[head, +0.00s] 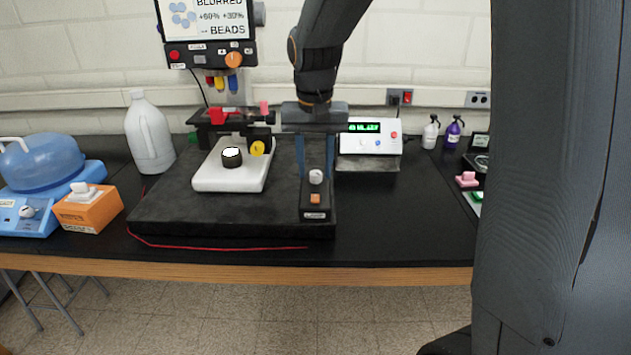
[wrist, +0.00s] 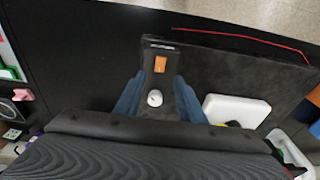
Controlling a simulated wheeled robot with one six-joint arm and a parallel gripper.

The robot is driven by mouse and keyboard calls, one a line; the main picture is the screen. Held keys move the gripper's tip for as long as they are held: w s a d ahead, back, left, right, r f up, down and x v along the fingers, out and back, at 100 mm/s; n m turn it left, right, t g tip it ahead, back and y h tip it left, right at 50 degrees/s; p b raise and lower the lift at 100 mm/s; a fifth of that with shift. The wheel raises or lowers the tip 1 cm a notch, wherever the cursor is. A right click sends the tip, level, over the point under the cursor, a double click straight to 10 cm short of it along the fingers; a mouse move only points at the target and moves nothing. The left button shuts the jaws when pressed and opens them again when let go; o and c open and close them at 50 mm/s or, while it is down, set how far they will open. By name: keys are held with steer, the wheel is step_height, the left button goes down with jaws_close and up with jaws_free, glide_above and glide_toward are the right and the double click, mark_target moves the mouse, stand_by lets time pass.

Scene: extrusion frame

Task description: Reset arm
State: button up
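My gripper (head: 316,168) points down over a black control box (head: 315,199) at the right end of the dark platform. Its two blue fingers stand apart, one on each side of the box's white knob (head: 316,177), with nothing seen held between them. In the wrist view the gripper (wrist: 157,82) also shows spread fingers, with the knob (wrist: 155,98) between them and clear of both. The orange button (wrist: 167,67) lies beyond the knob. The exact height of the fingertips above the box cannot be told.
The dark platform (head: 170,208) carries a white block (head: 220,178) and a microscope-like stand with a screen (head: 207,30). A white display device (head: 371,137) stands behind right. A white jug (head: 149,135) and orange box (head: 88,210) are left. A red wire (head: 215,247) runs along the front.

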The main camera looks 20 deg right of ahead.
steer(key=shift+s+r, duration=0.1)
steer(key=shift+r, duration=0.45)
